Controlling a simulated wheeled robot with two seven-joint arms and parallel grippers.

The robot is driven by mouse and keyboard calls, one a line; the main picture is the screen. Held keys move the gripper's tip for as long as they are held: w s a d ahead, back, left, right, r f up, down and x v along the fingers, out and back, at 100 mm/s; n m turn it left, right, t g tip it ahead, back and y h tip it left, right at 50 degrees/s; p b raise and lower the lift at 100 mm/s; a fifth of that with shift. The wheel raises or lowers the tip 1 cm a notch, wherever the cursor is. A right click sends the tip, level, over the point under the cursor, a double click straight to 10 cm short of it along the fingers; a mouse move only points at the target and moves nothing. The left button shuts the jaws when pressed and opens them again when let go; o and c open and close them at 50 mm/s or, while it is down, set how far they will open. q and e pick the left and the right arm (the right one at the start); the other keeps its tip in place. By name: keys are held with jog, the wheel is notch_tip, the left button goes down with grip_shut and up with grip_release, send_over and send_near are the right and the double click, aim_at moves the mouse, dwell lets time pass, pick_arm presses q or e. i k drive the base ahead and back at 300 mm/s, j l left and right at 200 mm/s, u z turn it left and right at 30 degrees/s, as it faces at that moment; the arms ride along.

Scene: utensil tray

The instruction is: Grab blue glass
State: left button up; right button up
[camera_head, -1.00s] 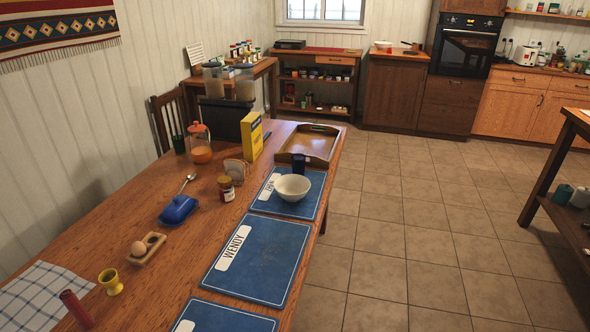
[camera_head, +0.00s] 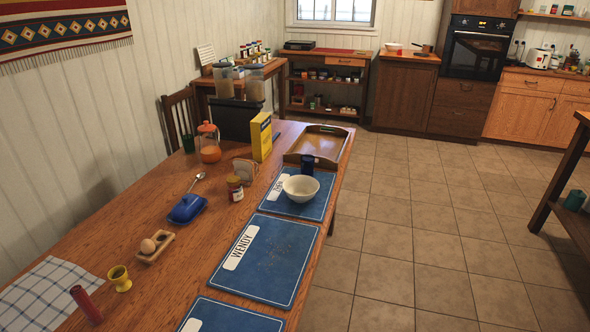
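The blue glass (camera_head: 307,163) stands upright on the table, at the far end of the farthest blue placemat (camera_head: 318,207). It is small and dark blue. A white bowl (camera_head: 301,188) stands just in front of it and hides its lower part. Neither of my grippers shows in the head view.
The wooden table (camera_head: 150,208) runs from the lower left to the back. A wooden tray (camera_head: 336,135) lies behind the glass, and a yellow box (camera_head: 261,137) stands to its left. A jar (camera_head: 235,188) and a blue butter dish (camera_head: 187,208) are further left. The tiled floor (camera_head: 400,230) right of the table is clear.

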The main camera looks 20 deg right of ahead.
aim_at(307, 166)
jog(key=i+l+u, duration=0.1)
jog(key=u, duration=0.25)
jog(key=l+u, duration=0.25)
jog(key=u, duration=0.15)
jog(key=i+l+u, duration=0.1)
jog(key=l+u, duration=0.25)
jog(key=j, duration=0.1)
